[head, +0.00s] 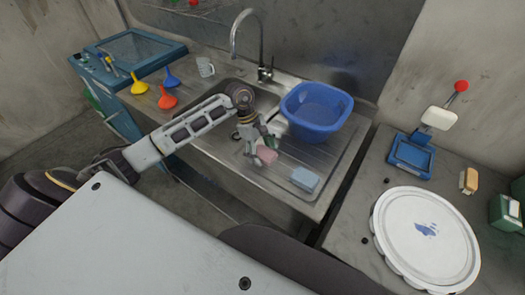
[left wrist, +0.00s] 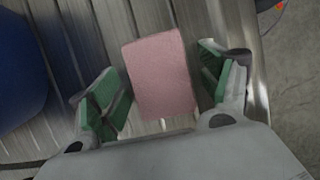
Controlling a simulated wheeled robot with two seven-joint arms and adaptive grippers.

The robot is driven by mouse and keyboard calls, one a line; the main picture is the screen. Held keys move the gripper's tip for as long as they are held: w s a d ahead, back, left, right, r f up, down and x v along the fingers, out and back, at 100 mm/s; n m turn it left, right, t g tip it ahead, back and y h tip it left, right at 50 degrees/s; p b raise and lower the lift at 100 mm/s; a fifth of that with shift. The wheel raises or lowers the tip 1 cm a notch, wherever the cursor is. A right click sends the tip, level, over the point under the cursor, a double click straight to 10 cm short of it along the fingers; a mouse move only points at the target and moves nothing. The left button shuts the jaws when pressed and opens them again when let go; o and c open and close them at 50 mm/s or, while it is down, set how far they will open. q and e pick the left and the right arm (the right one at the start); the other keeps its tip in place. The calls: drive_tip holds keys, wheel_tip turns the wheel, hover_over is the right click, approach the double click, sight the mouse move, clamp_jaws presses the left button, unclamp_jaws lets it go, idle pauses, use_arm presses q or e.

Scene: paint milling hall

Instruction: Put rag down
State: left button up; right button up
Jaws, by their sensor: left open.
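The pink rag (head: 267,154) is a small, flat, folded-looking block at the ribbed drainboard of the metal sink unit (head: 318,162). It lies between the spread fingers of my left gripper (head: 256,142). In the left wrist view the rag (left wrist: 160,76) shows whole, with the green finger pads on both sides and visible gaps between pads and rag. My left gripper (left wrist: 165,88) is open. The rag appears to rest on the ribbed metal, though its underside is hidden. My right gripper is not in view.
A blue basin (head: 316,108) stands behind the gripper; a light blue sponge-like block (head: 305,179) lies to its right. The tap (head: 262,45), a mug (head: 205,67) and yellow, red and blue funnels (head: 140,86) are further back. A white lid (head: 427,240) lies on the right counter.

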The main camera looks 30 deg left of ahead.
use_arm(q)
drive_tip(key=shift+r, duration=0.25)
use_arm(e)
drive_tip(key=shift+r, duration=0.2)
use_arm(q)
drive_tip(key=shift+r+p, duration=0.15)
drive_tip(key=shift+p, duration=0.2)
drive_tip(key=shift+r, duration=0.2)
drive_tip(key=b+v, duration=0.1)
drive_tip(key=v, duration=1)
drive_tip(key=shift+a+r, duration=0.15)
drive_tip(key=shift+r, duration=0.15)
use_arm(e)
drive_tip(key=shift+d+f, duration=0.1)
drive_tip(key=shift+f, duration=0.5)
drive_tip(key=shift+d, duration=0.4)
